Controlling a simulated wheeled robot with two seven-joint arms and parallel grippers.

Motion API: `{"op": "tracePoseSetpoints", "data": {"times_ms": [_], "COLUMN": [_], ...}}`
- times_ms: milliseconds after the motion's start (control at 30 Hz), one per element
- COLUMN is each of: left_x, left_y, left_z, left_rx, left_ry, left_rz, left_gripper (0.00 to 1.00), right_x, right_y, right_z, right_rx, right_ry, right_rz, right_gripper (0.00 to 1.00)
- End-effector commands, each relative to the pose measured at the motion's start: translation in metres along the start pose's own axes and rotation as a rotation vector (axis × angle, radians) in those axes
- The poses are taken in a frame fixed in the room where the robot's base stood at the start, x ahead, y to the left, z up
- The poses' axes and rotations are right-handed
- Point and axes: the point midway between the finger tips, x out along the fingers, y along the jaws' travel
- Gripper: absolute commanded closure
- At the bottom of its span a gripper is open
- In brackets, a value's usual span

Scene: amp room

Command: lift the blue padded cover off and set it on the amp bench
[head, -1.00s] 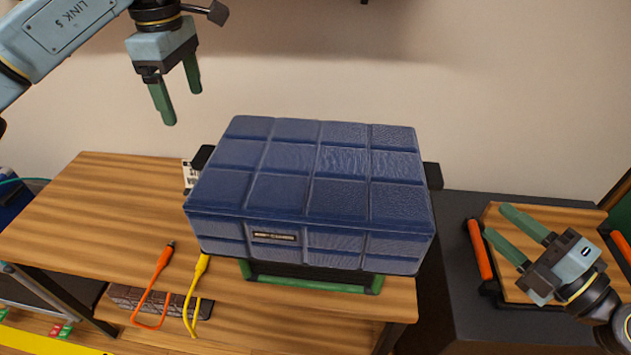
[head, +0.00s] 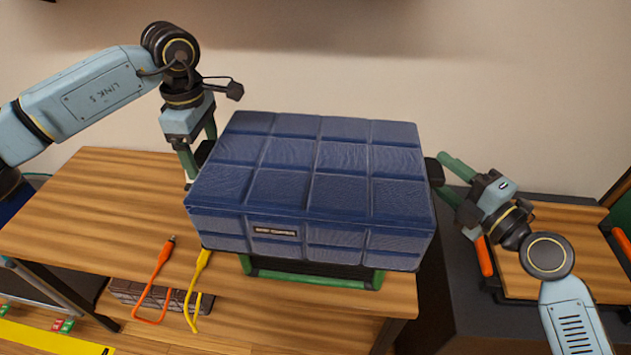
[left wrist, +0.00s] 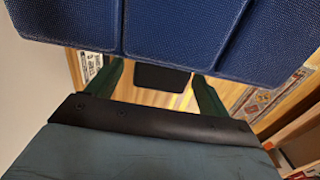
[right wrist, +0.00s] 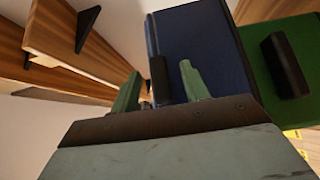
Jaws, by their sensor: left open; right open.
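The blue padded cover (head: 312,185) is a quilted box sitting over a green-framed unit (head: 315,278) on the wooden bench (head: 90,205). Black tabs stick out at its left (head: 205,152) and right (head: 434,172) sides. My left gripper (head: 198,155) is open and points down at the left tab; the left wrist view shows the tab (left wrist: 160,78) between its green fingers. My right gripper (head: 440,175) is open at the right side; the right wrist view shows a black tab (right wrist: 161,80) between its fingers, against the blue side. Contact with either tab is unclear.
At right, a wooden board (head: 560,255) with orange handles lies on a dark surface (head: 470,320). The left part of the bench is clear.

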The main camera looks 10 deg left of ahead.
Motion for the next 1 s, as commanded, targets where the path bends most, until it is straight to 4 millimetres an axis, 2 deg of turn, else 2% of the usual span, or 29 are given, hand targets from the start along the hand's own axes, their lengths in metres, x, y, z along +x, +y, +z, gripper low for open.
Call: {"op": "tracePoseSetpoints", "data": {"times_ms": [100,400,733,1000], "left_x": [0.0054,0.0062,0.0059,0.0057], "left_y": [-0.0001,0.0,0.0001,0.0001], "left_z": [-0.0001,-0.0002,-0.0002,-0.0002], "left_rx": [0.0,-0.001,-0.001,-0.001], "left_ry": [0.0,0.0,0.0,0.0], "left_rz": [0.0,0.0,0.0,0.0], "left_gripper": [0.2,0.21,0.65,1.0], "right_x": [0.0056,0.0063,0.006,0.0059], "right_y": [0.0006,0.0002,0.0002,0.0001], "right_z": [-0.0003,-0.0003,-0.0001,-0.0001], "right_rx": [0.0,0.0,0.0,0.0], "right_ry": [0.001,0.001,0.001,0.001], "right_rz": [0.001,0.0,0.0,-0.001], "right_gripper": [0.55,0.56,0.99,1.0]}}
